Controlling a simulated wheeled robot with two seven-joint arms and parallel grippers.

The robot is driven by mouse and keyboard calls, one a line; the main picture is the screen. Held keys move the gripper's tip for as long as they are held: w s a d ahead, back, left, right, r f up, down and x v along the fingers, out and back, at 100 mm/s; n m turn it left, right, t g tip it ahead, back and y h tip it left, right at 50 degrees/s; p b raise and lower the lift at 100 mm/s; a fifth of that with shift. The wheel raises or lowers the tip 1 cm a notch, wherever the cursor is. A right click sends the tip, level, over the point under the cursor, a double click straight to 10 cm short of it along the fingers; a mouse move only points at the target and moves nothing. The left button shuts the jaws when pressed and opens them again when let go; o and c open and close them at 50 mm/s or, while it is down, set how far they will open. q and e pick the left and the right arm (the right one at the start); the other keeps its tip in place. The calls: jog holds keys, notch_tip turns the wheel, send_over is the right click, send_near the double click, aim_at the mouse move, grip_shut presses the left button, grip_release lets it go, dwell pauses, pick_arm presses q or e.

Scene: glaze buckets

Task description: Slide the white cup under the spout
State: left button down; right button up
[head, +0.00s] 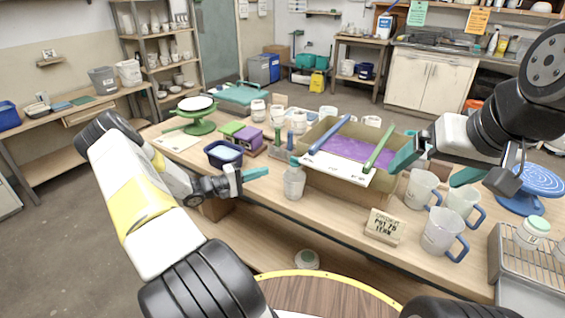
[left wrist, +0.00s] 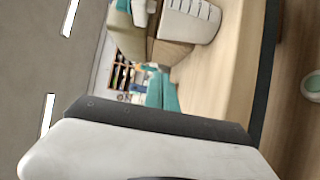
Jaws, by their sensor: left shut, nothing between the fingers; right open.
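Several white cups with blue handles stand at the right of the workbench: one at the back (head: 421,188), one to its right (head: 463,203) and one nearer the front edge (head: 440,232). I cannot tell which is the task's cup, and I cannot make out a spout. My left gripper (head: 255,174) is shut and empty, with teal fingertips, left of a pale bottle (head: 294,182) and well apart from the cups. Its teal fingers also show in the left wrist view (left wrist: 161,93). My right gripper (head: 437,166) is open and empty, above and behind the cups.
A cardboard box (head: 317,181) with purple contents and two bars across it fills the bench's middle. Bare wood lies along the front edge.

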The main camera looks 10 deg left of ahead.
pick_arm(q)
jog(key=x, duration=0.9)
jog(key=s, duration=0.3)
jog(key=shift+d, duration=0.3)
jog(key=shift+s+d, duration=0.3)
jog(key=shift+s, duration=0.25)
